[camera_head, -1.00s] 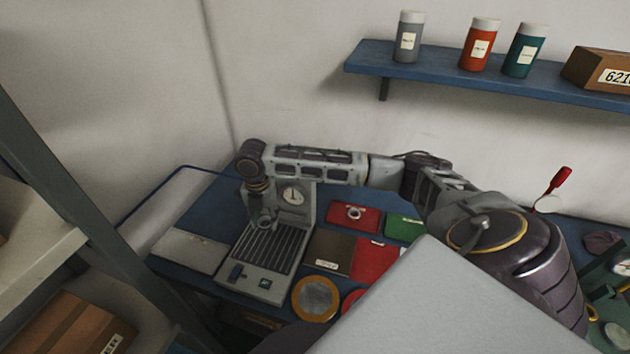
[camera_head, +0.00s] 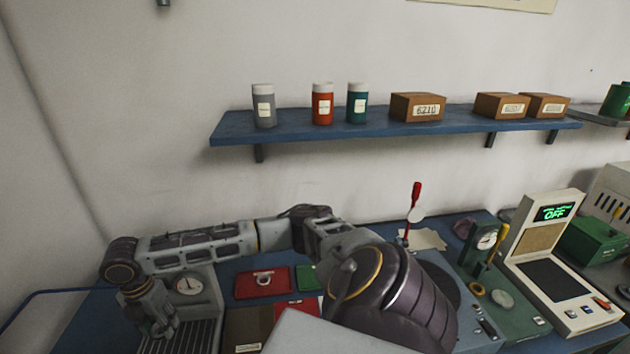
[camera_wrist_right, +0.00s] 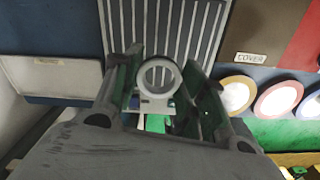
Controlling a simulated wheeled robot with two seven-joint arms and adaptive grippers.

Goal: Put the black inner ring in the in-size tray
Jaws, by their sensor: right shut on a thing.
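My right gripper (camera_head: 155,320) hangs above the grooved plate in front of the dial device, at the lower left of the head view. In the right wrist view, its fingers (camera_wrist_right: 160,60) are shut on a ring (camera_wrist_right: 176,76), which looks pale grey there and has an open centre. In the head view I cannot make out the held ring. A green tray (camera_head: 307,278) lies to the right of the gripper, partly covered by my arm; its label cannot be read. My left gripper is out of view.
The dial device (camera_head: 189,284) stands close behind the gripper. A dark brown tray marked COVER (camera_wrist_right: 263,25) and another red tray (camera_head: 296,306) lie to the right. Round discs (camera_wrist_right: 236,94) lie nearby. A blue shelf (camera_head: 290,132) with bottles and boxes hangs above.

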